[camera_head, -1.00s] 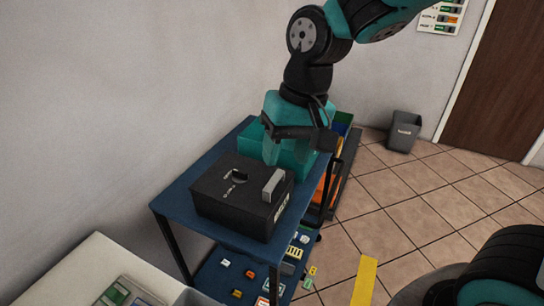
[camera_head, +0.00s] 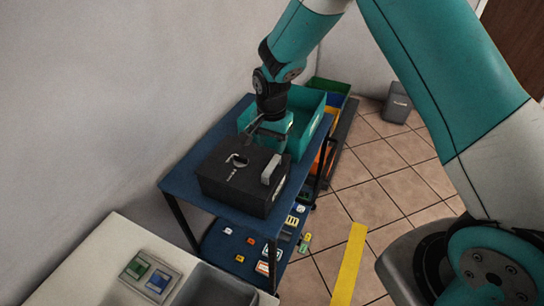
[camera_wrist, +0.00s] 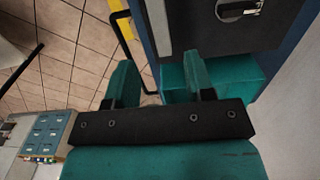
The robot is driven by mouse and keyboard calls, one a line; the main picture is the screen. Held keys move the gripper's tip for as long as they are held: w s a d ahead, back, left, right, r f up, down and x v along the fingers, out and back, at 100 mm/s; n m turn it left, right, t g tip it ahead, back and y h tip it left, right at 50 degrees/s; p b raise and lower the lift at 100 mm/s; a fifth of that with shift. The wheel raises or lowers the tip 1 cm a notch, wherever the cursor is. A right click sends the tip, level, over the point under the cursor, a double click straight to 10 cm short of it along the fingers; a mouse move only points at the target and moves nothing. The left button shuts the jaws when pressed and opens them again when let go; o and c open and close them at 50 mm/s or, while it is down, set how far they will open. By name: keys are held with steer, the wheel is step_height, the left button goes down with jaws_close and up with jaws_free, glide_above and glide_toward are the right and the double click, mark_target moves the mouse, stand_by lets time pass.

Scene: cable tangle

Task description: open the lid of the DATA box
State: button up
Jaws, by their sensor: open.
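The black box (camera_head: 240,182) sits on the blue cart top with its lid down. It has a grey bar handle (camera_head: 271,168) near the lid's right edge and a round silver-edged fitting (camera_head: 238,160) on top. Its lettering is too small to read. In the wrist view the box (camera_wrist: 215,35) is at the top, with the grey bar (camera_wrist: 158,30) just ahead of my fingers. My gripper (camera_wrist: 164,85) is open and empty, with two teal fingers apart. In the head view my gripper (camera_head: 272,138) hangs over the box's far edge, partly hiding it.
A teal bin (camera_head: 309,122) stands behind the box on the blue cart (camera_head: 182,182). Small coloured parts lie on the lower shelf. A white table (camera_head: 90,262) with a tray is at the front left. A grey waste bin (camera_head: 397,103) stands on the tiled floor.

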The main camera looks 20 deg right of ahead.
mark_target(272, 165)
step_height(272, 165, down, 7)
steer(key=shift+f+p, duration=0.2)
steer(key=shift+p, duration=0.6)
jaws_close()
